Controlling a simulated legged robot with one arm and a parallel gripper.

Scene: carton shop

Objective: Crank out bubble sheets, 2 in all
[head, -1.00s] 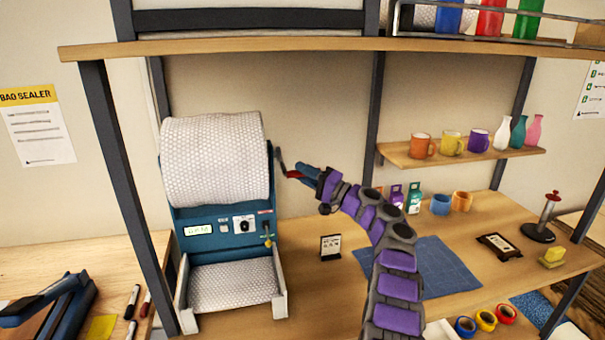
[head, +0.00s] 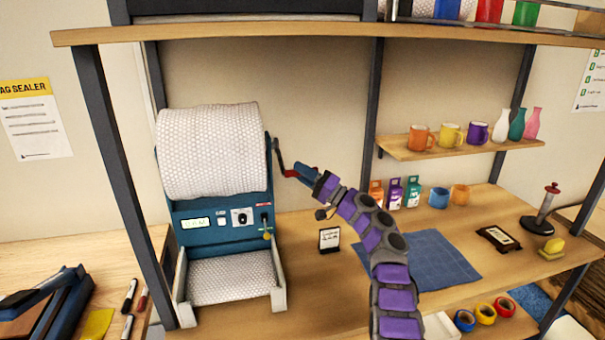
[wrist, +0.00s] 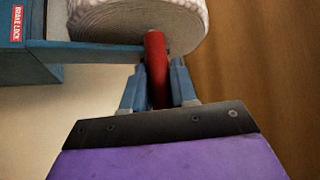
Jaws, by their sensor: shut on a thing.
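The bubble sheet dispenser (head: 216,222) is a blue machine on the workbench, with a small display, switches and a key on its front. A large white bubble wrap roll (head: 210,150) sits on top of it. Bubble wrap lies in the tray (head: 277,300) at its base. The red crank handle (wrist: 155,70) is on the machine's right side. My gripper (head: 302,173) reaches it from the right. In the wrist view my gripper (wrist: 159,88) is shut around the red handle, with a blue finger on each side. A red brake lock label (wrist: 17,24) shows on the machine there.
A small sign (head: 329,240) stands right of the machine. A blue mat (head: 432,264), small cartons (head: 394,194) and tape rolls (head: 485,314) lie further right. A shelf (head: 455,150) with mugs and vases is behind. A dark post (head: 122,190) stands at the left.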

